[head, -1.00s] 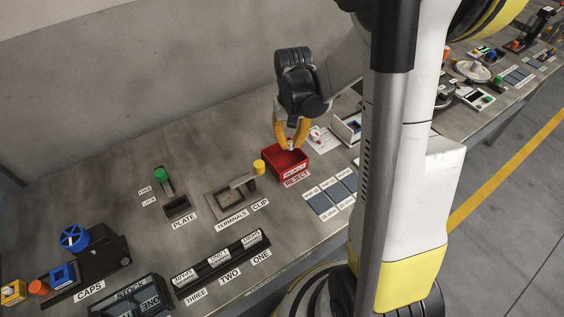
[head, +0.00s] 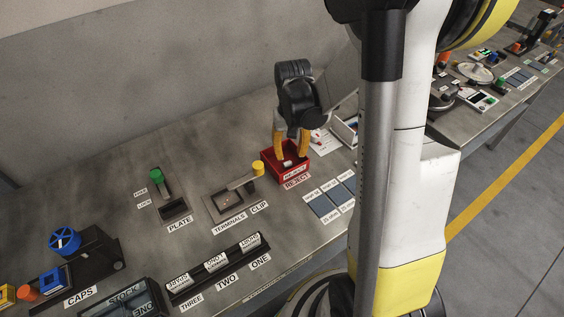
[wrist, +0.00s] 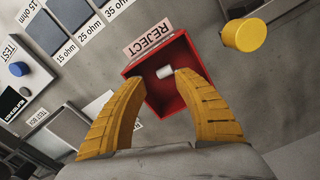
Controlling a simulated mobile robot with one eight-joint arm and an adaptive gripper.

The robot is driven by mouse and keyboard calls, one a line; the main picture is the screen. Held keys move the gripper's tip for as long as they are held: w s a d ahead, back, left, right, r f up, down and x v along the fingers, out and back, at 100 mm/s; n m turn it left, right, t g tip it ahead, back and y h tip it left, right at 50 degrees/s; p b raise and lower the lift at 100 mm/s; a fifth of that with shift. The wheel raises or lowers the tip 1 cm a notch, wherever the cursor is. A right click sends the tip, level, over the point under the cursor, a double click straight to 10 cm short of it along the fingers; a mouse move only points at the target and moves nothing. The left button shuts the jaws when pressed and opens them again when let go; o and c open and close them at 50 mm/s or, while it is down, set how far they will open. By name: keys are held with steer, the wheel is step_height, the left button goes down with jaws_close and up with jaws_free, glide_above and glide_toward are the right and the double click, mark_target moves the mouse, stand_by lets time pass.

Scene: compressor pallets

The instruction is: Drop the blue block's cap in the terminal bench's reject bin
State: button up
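The red reject bin (head: 291,176) stands on the bench with its REJECT label in front. My gripper (head: 291,155) is directly over it, fingers pointing down and spread apart. In the wrist view my gripper (wrist: 159,78) is open and empty. A small white cap (wrist: 164,72) shows inside the bin (wrist: 186,108) between the fingertips; whether it rests on the floor of the bin is hard to tell. A blue block (head: 51,281) sits at the far left by the CAPS label, beside an orange piece.
A yellow knob (head: 258,168) on the terminal clip stands just left of the bin. A green-knobbed plate lever (head: 157,175) is further left. Blue-grey resistor pads (head: 322,205) lie to the front right. A white-sided tester (head: 346,130) is at the right.

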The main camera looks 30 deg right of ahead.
step_height(320, 180, up, 12)
stand_by(0.4)
steer(key=shift+a, duration=0.1)
steer(key=s+a+r+n+t, duration=0.4)
steer(key=s+a+t, duration=0.3)
steer(key=s+a, duration=0.4)
steer(key=shift+a+r, duration=0.35)
steer(key=shift+a, duration=0.8)
steer(key=shift+w, duration=0.1)
